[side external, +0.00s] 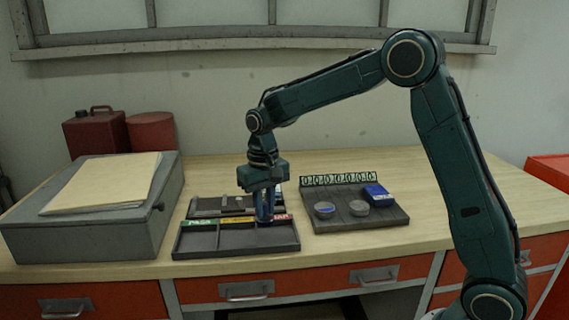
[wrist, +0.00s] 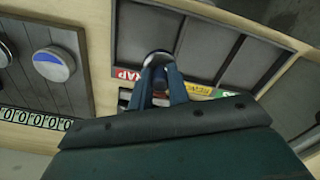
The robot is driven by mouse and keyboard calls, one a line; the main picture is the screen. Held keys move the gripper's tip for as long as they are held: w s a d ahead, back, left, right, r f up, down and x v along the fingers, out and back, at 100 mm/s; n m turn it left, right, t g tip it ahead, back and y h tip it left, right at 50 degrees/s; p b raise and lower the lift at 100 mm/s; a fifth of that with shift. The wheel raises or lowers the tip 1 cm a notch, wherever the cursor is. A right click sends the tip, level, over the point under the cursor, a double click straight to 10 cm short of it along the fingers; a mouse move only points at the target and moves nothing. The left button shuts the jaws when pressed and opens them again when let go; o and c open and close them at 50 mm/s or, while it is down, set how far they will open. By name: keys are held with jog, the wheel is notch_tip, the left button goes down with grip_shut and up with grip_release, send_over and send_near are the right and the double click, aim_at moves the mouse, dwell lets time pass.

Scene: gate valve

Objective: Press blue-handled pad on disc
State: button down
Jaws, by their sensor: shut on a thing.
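My gripper (side external: 265,214) is low over the right, red-labelled end of a dark sectioned tray (side external: 236,250). In the wrist view its fingers (wrist: 160,80) are shut on a small dark-blue thing with a round dark end (wrist: 157,58), which looks like the blue-handled pad. The fingers hide much of it, and I cannot tell if it touches the tray. A round disc with a partly blue face (side external: 324,209) lies on the dark board to the right; it also shows in the wrist view (wrist: 53,64). A plain grey disc (side external: 358,208) lies beside it.
A blue box (side external: 377,194) sits on the board's right side, and a number strip (side external: 338,180) stands along its back. Another dark tray (side external: 205,207) with small pieces lies behind the sectioned tray. A grey case (side external: 85,225) stands at left.

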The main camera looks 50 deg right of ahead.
jog(key=s+d+r+m, duration=0.1)
jog(key=s+d, duration=0.1)
jog(key=d, duration=0.2)
jog(key=s+d+r+m, duration=0.2)
jog(key=d, duration=0.2)
jog(key=s+d+r+m, duration=0.1)
jog(key=s+d, duration=0.1)
jog(key=d, duration=0.2)
jog(key=shift+s+d+r+m, duration=0.15)
jog(key=shift+s+d+m, duration=0.05)
jog(key=shift+s+m, duration=0.15)
jog(key=s+d+r+m, duration=0.3)
jog(key=s+d+m, duration=0.1)
jog(key=s+d, duration=0.3)
jog(key=shift+s+d, duration=0.3)
jog(key=shift+s, duration=0.5)
jog(key=shift+f, duration=0.25)
send_over(359, 205)
jog(key=shift+s+f, duration=0.1)
jog(key=shift+f, duration=2.7)
jog(key=shift+f, duration=0.6)
jog(key=shift+r, duration=0.15)
notch_tip(359, 205, up, 7)
